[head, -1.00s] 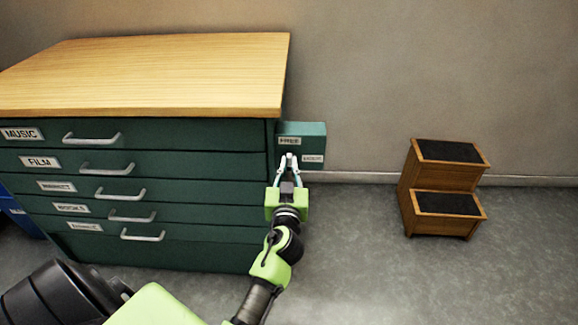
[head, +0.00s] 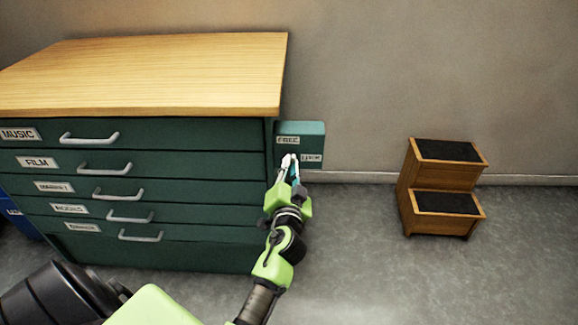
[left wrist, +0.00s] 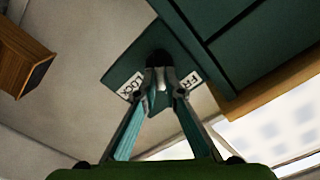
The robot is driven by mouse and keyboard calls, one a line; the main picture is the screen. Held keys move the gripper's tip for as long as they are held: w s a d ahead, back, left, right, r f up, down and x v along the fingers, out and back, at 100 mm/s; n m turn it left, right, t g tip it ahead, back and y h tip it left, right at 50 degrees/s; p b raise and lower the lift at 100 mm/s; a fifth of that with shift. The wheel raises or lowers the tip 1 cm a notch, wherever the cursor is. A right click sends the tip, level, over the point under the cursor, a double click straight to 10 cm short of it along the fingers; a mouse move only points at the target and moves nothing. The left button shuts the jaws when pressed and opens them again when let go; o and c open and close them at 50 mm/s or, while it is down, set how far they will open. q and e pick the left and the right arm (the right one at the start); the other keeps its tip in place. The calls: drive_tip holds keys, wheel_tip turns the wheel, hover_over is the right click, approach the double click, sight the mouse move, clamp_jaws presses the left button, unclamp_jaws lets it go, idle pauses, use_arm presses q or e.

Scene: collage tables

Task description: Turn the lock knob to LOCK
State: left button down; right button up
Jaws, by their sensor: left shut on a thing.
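The green lock box (head: 312,129) is on the right side of the drawer cabinet, with a FREE label (head: 288,140) above and a LOCK label (head: 312,157) lower right. My left gripper (head: 290,160) reaches up to its front face from below. In the left wrist view, the gripper (left wrist: 163,88) is shut on the lock knob (left wrist: 160,77), with a dark round base behind it. The LOCK label (left wrist: 132,86) is left of the fingers there and the FREE label (left wrist: 191,80) right. The fingers hide much of the knob, so its exact pointing is hard to tell. My right gripper is not in view.
The green cabinet (head: 200,190) with labelled drawers and a wooden top (head: 160,70) stands left of the box. A wooden step stool (head: 445,187) stands right, by the wall. The grey floor between is clear. A blue object (head: 18,215) is at the far left.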

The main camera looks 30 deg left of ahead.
use_arm(q)
drive_tip(key=shift+w+d+f+m+p, duration=0.1)
drive_tip(key=shift+m+p, duration=0.2)
drive_tip(key=shift+m, duration=1.45)
drive_tip(key=shift+f+m+p, duration=0.1)
drive_tip(key=shift+m+p, duration=0.15)
drive_tip(key=shift+m, duration=1.45)
drive_tip(key=shift+w+d+f+m+p, duration=0.1)
drive_tip(key=shift+m+p, duration=0.2)
drive_tip(key=shift+m, duration=1.45)
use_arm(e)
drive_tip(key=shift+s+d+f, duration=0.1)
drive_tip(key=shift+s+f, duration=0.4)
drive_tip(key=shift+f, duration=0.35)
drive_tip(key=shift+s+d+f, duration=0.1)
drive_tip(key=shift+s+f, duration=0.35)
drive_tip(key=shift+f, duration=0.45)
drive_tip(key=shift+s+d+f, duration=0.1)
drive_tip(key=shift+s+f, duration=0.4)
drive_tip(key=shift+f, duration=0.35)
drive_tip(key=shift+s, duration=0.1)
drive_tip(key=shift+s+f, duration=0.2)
use_arm(q)
drive_tip(key=c, duration=2.1)
unclamp_jaws()
drive_tip(key=shift+c, duration=0.2)
drive_tip(key=shift+f, duration=0.1)
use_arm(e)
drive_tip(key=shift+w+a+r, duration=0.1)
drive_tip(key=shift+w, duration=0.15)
